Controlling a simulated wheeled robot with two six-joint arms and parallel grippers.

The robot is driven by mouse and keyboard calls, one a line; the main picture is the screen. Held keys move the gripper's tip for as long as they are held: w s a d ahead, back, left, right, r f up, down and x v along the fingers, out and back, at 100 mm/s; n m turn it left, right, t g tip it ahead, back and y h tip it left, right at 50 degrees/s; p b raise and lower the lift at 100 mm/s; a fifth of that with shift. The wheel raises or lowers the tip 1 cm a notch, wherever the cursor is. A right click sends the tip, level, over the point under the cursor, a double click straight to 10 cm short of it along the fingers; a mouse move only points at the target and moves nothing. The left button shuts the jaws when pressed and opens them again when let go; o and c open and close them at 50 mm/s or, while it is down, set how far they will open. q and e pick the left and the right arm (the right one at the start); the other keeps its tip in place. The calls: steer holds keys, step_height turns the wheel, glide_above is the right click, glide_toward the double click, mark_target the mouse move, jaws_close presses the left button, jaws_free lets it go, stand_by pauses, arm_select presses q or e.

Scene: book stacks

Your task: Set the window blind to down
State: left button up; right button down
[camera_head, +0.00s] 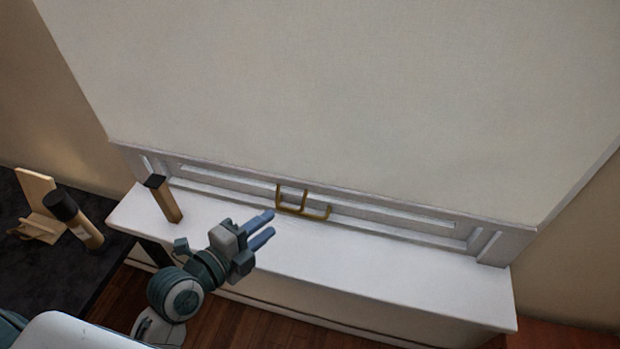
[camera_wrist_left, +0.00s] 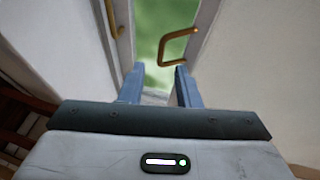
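The cream window blind (camera_head: 340,100) hangs over nearly the whole window, its lower edge a little above the white sill. A brass handle (camera_head: 303,207) shows at the middle of that lower edge, in front of the white window frame (camera_head: 400,217). My left gripper (camera_head: 271,224) is over the sill, left of and below the handle in the picture, apart from it. In the left wrist view, its fingers (camera_wrist_left: 157,78) are spread with nothing between them. A brass handle (camera_wrist_left: 178,46) shows beyond the right finger, with a green strip behind it. My right gripper is not in view.
The white sill (camera_head: 400,276) is mostly bare. A tan bottle with a black cap (camera_head: 167,203) stands at its left end. A dark table (camera_head: 25,265) at left holds another black-capped bottle (camera_head: 80,222) and a wooden stand (camera_head: 40,207).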

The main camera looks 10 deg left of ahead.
mark_target(287, 209)
arm_select(q)
steer(key=p+x, duration=0.3)
steer(key=x, duration=0.5)
steer(key=shift+w+d+r, duration=0.1)
steer(key=shift+w+d+p, duration=0.1)
steer(key=shift+w+p, duration=0.25)
steer(key=shift+p, duration=0.1)
steer(key=shift+w+d+f, duration=0.1)
steer(key=shift+w+f, duration=0.05)
steer(key=shift+f, duration=0.05)
steer(key=shift+c, duration=0.4)
jaws_close()
